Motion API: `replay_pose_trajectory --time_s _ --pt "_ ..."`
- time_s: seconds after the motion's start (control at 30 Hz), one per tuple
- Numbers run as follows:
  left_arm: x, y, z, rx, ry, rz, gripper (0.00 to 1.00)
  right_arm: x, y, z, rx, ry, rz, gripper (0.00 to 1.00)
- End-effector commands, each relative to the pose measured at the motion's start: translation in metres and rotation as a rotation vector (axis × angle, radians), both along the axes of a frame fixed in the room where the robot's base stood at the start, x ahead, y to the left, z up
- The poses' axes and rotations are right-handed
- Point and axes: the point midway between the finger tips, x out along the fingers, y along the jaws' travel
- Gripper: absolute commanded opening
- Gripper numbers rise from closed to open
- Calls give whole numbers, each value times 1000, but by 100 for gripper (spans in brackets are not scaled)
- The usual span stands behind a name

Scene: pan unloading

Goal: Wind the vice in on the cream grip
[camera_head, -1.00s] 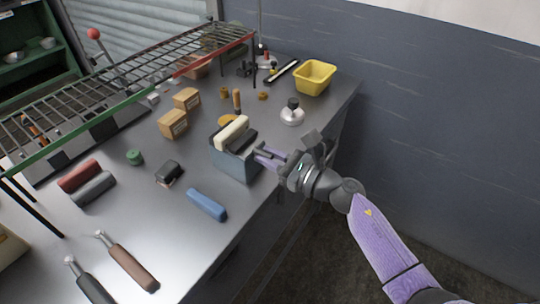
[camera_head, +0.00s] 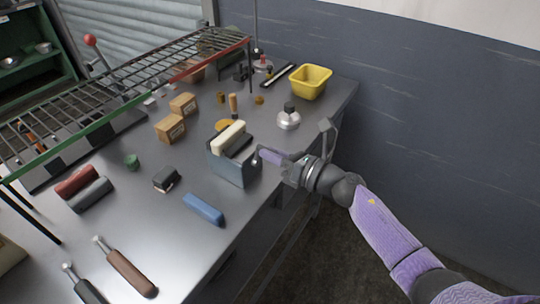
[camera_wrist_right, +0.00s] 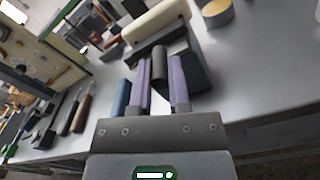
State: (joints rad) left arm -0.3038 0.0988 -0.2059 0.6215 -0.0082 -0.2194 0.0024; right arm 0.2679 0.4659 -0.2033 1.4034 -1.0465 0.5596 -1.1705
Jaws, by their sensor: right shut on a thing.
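The cream grip (camera_head: 229,136) lies along the top of the blue-grey vice (camera_head: 236,172), next to a dark jaw (camera_head: 238,146). The grip also shows at the top of the right wrist view (camera_wrist_right: 160,22). My right gripper (camera_head: 262,156) is at the vice's right side, below the level of the grip. In the right wrist view its purple fingers (camera_wrist_right: 160,82) are shut on a dark grey piece, the vice handle (camera_wrist_right: 160,66). The fingers hide much of the handle. I cannot tell whether the jaws touch the grip. My left gripper is not in view.
A blue grip (camera_head: 204,208) lies in front of the vice, and a dark block (camera_head: 166,179) to its left. A silver weight-like pot (camera_head: 288,119) and yellow bin (camera_head: 311,82) stand behind. Red (camera_head: 77,181) and grey grips lie far left. The bench's right edge is close to my arm.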

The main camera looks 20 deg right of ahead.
Motion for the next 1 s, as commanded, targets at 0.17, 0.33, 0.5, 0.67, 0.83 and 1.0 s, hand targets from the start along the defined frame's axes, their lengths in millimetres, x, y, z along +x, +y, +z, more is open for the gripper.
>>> replay_pose_trajectory --time_s 0.17,0.33,0.5,0.67,0.83,1.0 --pt "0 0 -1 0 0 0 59 5 -6 -2 130 101 -2 0" --pt "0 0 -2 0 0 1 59 8 -11 -5 256 201 -2 0" --pt "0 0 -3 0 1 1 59 11 -15 -10 384 301 -2 0" --pt "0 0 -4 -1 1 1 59 14 -18 -15 504 395 -3 0" --pt "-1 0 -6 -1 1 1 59 16 -21 -20 632 494 -2 0" --pt "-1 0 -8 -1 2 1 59 18 -23 -26 758 592 -2 0"
